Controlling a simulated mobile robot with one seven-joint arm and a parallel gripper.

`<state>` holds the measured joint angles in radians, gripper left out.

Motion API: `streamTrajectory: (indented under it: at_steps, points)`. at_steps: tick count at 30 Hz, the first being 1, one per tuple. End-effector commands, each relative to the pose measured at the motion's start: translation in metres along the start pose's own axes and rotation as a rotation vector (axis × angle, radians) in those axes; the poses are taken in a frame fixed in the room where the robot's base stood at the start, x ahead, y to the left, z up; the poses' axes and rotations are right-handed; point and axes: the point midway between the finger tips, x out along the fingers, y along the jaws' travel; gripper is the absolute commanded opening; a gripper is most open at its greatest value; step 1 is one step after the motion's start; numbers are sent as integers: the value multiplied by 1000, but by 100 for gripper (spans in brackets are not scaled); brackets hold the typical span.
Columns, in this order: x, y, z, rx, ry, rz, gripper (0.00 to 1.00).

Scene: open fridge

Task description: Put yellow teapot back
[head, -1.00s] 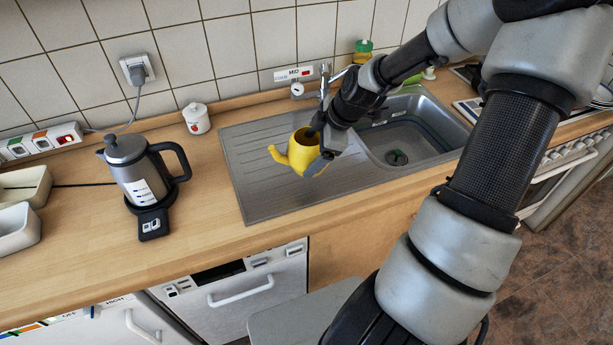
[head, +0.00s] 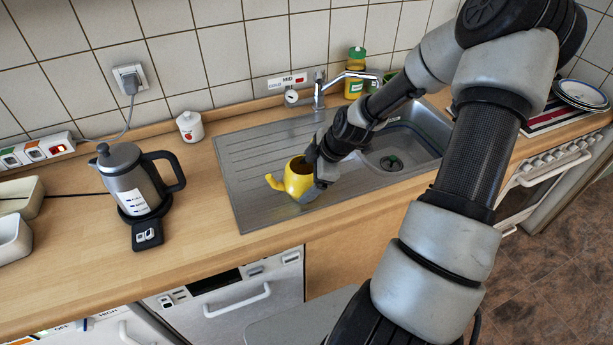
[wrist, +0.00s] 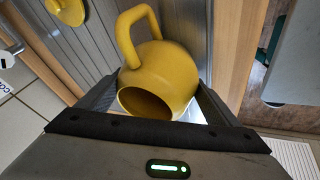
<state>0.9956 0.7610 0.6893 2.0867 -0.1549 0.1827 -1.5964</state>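The yellow teapot (head: 295,181) is at the front part of the sink's ribbed steel drainboard (head: 250,150), spout to the left and open top showing. I cannot tell whether its base touches the steel. My gripper (head: 312,184) is at its right side. In the wrist view the teapot (wrist: 165,80) sits between the two fingers of my gripper (wrist: 160,92), which close on its body, with its dark round opening facing the camera. A round yellow piece, lid-like, shows at the top left of the wrist view (wrist: 66,10); I cannot tell whether it is a lid.
A steel kettle (head: 130,180) stands on the counter at the left. A small white jar (head: 190,127) is behind the drainboard's left corner. The tap (head: 318,92) and a yellow bottle with a green cap (head: 355,75) are at the back. The sink basin (head: 405,145) is on the right.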

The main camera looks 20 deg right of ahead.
Motion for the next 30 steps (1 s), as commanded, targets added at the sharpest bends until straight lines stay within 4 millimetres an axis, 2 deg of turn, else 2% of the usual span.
streamTrajectory:
  at_steps: [3, 9, 13, 17, 24, 30]
  points:
    - [0, 0, 0, 0, 0, 0, 100]
    - [-1, 0, 0, 0, 0, 0, 100]
    - [-10, 1, 0, 3, -1, 1, 100]
    - [-33, 2, 0, 2, -3, 4, 100]
    - [-86, 2, 0, 3, -3, 3, 100]
    - [-115, 2, -1, 3, -1, 2, 100]
